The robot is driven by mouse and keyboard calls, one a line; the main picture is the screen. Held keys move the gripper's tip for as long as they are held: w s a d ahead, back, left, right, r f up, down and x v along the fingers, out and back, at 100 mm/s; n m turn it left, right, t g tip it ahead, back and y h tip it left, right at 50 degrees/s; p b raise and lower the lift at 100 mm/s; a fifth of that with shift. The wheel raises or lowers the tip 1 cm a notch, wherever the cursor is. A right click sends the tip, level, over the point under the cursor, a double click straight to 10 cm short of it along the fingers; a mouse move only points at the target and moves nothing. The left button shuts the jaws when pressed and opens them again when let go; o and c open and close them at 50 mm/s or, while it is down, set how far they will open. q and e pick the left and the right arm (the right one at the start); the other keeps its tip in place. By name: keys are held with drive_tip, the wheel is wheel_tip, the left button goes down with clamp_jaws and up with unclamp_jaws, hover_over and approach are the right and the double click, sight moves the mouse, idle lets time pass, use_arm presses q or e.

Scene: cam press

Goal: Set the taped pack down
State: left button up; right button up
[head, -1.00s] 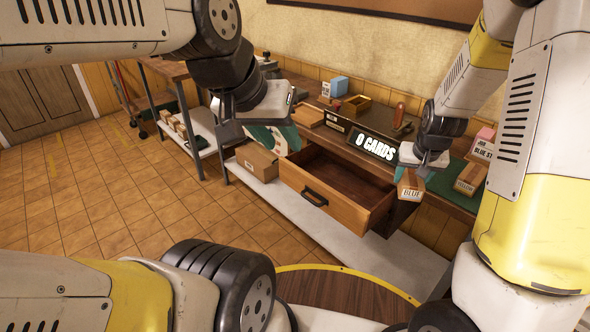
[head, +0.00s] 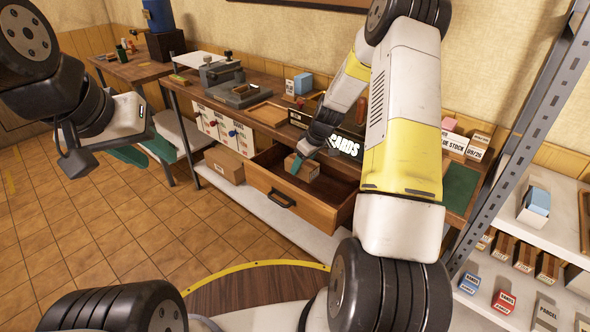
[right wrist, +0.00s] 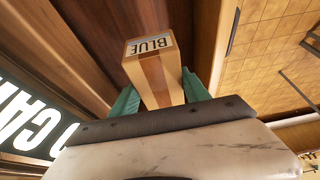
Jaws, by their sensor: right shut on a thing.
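The pack is within the outline of the open wooden drawer (head: 318,213). I cannot tell whether it touches the drawer floor. My left gripper (head: 145,152) is empty, its teal fingers apart, over the floor area left of the drawer.
A cardboard box (head: 228,165) sits on the shelf below, left of the drawer. A metal rack (head: 515,160) with small boxes stands at right.

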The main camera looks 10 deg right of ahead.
sight(311, 166)
wheel_tip(311, 166, down, 8)
drive_tip(key=shift+f, duration=0.1)
idle(0.4)
drive_tip(key=o, duration=1.6)
drive_tip(key=shift+o, duration=0.2)
drive_tip(key=v, duration=1.2)
drive_tip(key=s+a+r+m, duration=0.1)
drive_tip(key=s+r, duration=0.2)
drive_tip(key=r, duration=0.3)
drive_tip(key=s+a+r+m+t+h, duration=0.1)
drive_tip(key=s+a+r, duration=0.1)
drive_tip(key=s+r, duration=0.35)
drive_tip(key=s+a+r+m, duration=0.1)
drive_tip(key=s+r, duration=0.1)
drive_tip(key=r, duration=0.6)
drive_tip(key=s+a+r+m, duration=0.1)
drive_tip(key=s+r, duration=0.3)
drive_tip(key=s, duration=0.5)
drive_tip(key=s+a+r+m+t, duration=0.1)
drive_tip(key=s+a+r+m, duration=0.1)
drive_tip(key=s, duration=0.7)
wheel_tip(311, 166, up, 3)
drive_tip(key=shift+s+f+m+t, duration=0.2)
drive_tip(key=shift+s+m+t, duration=0.1)
drive_tip(key=shift+s+m, duration=0.15)
